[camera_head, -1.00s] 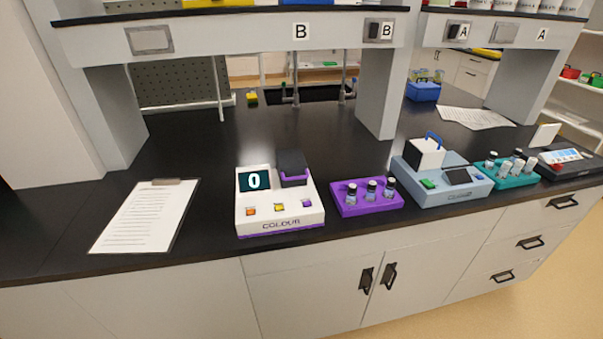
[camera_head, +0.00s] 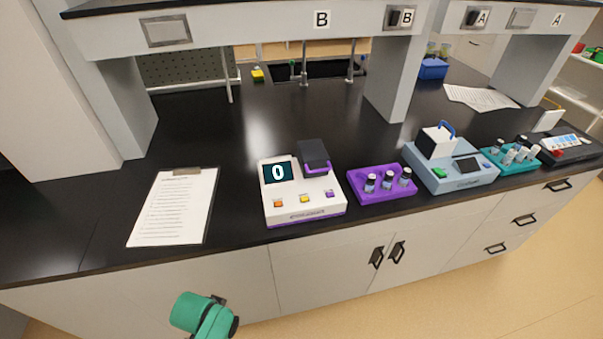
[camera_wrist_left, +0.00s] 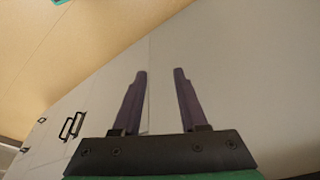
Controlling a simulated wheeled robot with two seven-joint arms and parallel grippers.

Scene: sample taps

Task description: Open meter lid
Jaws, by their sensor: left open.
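The white colour meter (camera_head: 303,205) stands near the bench's front edge, its screen reading 0. Its dark lid (camera_head: 314,155) with a purple lower edge is at the back right of the meter; it looks closed, though the well under it is hidden. My left gripper (camera_wrist_left: 160,75) is open and empty in the left wrist view, in front of the cabinet fronts. My green left arm shows at the bottom of the head view, below the bench top. My right gripper is not seen.
A purple tray (camera_head: 356,191) with several vials sits right of the white meter. A teal vial rack (camera_head: 526,165) is further right. A clipboard (camera_head: 176,205) lies to the left. The shelf and its posts stand behind; the bench between clipboard and meter is clear.

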